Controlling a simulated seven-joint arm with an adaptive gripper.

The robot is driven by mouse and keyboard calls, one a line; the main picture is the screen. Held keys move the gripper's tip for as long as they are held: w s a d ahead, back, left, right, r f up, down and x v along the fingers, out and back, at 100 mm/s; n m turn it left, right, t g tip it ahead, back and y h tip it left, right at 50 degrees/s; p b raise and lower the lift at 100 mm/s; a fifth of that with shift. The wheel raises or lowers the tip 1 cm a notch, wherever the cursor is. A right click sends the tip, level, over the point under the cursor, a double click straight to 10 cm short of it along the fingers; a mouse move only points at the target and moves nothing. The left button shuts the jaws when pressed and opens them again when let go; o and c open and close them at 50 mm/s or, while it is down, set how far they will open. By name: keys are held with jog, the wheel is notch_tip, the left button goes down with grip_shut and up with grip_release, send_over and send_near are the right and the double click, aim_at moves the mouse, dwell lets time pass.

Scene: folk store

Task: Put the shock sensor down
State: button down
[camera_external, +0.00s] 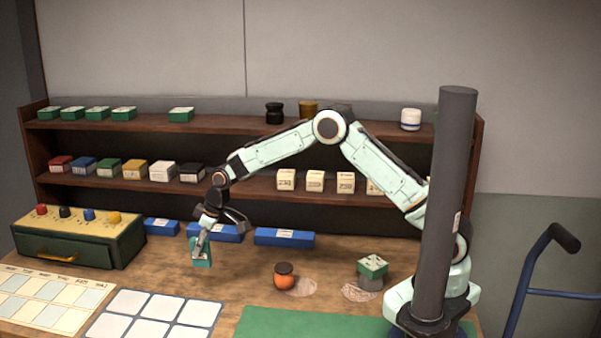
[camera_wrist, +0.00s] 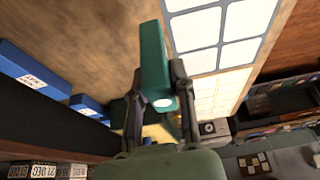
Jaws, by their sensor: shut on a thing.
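The shock sensor appears to be the teal block (camera_external: 202,257) held at the end of my arm. In the wrist view the teal block (camera_wrist: 152,58) is long, with a pale round spot on its near end. My gripper (camera_external: 203,240) is shut on it, one finger on each side. The block hangs over the left-middle part of the wooden table (camera_external: 240,275), behind the white grid mat (camera_external: 157,315). It seems to be above the surface, but the exact gap is hard to tell. The fingers also show in the wrist view (camera_wrist: 157,88).
A green drawer box (camera_external: 75,245) with coloured knobs stands at the left. Blue boxes (camera_external: 284,237) lie along the back below the shelves (camera_external: 240,185). Bare table lies between the sensor and the jar.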

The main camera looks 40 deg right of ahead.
jog(key=w+a+f, duration=0.1)
jog(key=f, duration=0.1)
jog(key=w+a+f, duration=0.1)
jog(key=w+f, duration=0.1)
jog(key=w+a+f, duration=0.1)
jog(key=f, duration=0.1)
jog(key=shift+w+f, duration=0.15)
jog(key=shift+w, duration=0.25)
jog(key=shift+f, duration=1.45)
jog(key=shift+f, duration=0.1)
jog(key=shift+f, duration=0.1)
jog(key=c, duration=1)
grip_release()
